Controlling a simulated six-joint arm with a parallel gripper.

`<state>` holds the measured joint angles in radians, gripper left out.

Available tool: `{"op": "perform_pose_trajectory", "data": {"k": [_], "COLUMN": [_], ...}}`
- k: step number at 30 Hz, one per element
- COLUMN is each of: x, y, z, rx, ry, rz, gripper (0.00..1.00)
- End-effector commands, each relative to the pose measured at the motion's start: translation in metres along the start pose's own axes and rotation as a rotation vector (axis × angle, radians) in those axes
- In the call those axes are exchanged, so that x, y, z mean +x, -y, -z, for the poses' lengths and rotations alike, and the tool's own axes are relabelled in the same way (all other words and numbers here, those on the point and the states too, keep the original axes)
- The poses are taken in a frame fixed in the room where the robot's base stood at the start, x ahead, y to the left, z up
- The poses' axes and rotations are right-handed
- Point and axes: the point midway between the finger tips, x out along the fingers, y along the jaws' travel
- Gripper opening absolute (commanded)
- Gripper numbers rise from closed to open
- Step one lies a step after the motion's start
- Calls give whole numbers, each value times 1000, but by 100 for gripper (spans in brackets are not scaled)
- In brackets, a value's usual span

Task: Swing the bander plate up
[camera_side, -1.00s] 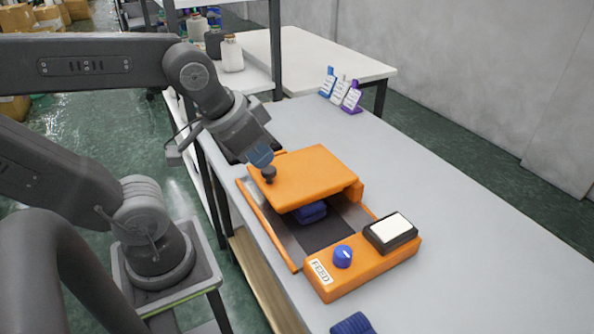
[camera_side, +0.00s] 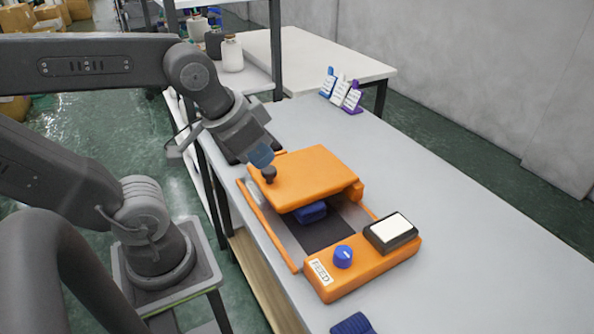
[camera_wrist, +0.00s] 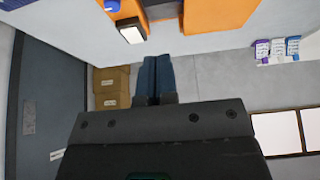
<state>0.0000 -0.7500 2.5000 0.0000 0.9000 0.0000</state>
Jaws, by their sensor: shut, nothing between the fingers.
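The orange bander plate (camera_side: 310,175) lies roughly level over the dark bed of the orange bander machine. A dark round knob (camera_side: 268,174) stands on its near left corner. A blue folded knit piece (camera_side: 310,212) shows partly beneath the plate's front edge. My gripper (camera_side: 262,157) is shut and empty, its bluish fingertips just above the knob; I cannot tell whether they touch it. In the wrist view the two fingers (camera_wrist: 156,65) lie side by side, and the orange plate (camera_wrist: 215,15) shows at the top edge.
The machine's front block carries a blue dial (camera_side: 343,256), a FEED label (camera_side: 320,271) and a dark pad with a white top (camera_side: 390,229). Another blue piece (camera_side: 353,323) lies at the front. Small tagged stands (camera_side: 341,90) are at the back. The right side of the table (camera_side: 480,230) is clear.

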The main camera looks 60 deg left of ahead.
Motion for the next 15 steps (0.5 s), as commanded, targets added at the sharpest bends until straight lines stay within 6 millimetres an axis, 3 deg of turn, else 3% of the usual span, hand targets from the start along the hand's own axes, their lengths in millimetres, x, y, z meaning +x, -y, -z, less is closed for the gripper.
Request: {"op": "perform_pose_trajectory", "data": {"k": [3,8,11,15], "x": [0,5,17,42], "y": [0,7,23,60], "z": [0,6,15,30], "rx": [0,-2,-1,1], "ry": [0,33,107,253], "rz": [0,15,40,59], "gripper": [1,16,26,39]}}
